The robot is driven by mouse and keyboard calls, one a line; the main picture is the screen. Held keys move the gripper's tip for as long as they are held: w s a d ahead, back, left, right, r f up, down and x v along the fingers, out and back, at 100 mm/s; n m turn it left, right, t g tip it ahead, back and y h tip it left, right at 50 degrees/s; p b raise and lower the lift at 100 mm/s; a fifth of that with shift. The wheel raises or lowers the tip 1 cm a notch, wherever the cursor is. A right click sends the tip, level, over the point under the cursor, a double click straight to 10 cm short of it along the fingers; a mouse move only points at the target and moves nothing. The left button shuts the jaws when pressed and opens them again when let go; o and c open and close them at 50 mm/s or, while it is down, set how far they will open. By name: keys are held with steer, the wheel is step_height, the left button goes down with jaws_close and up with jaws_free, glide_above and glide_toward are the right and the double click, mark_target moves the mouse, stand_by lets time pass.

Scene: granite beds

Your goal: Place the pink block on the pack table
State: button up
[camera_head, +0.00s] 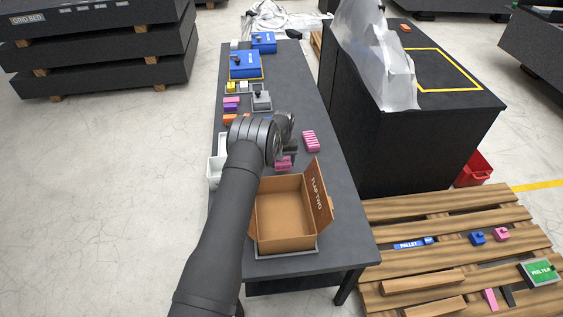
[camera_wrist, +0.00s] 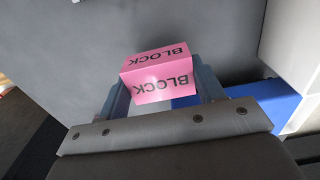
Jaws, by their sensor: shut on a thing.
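The pink block (camera_wrist: 158,77), printed "BLOCK", sits between the two fingers of my gripper (camera_wrist: 162,86) in the wrist view. My gripper is shut on it. In the head view the pink block (camera_head: 283,163) shows partly behind my wrist, over the long dark table (camera_head: 292,257). That view does not show clearly whether the block touches the surface. No label naming the pack table is readable.
An open cardboard box (camera_head: 284,214) stands at the table's near end. A pink striped piece (camera_head: 311,141) lies right of my gripper. A white bin (camera_head: 214,174) is at the left edge. Blue boxes (camera_head: 244,65) and small coloured pieces crowd the far half.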

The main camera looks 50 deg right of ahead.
mark_target(283, 168)
steer(key=shift+f, duration=1.95)
steer(key=shift+f, duration=0.1)
steer(key=o, duration=1.2)
steer(key=shift+c, duration=0.2)
step_height(283, 168, up, 12)
steer(key=shift+r, duration=0.1)
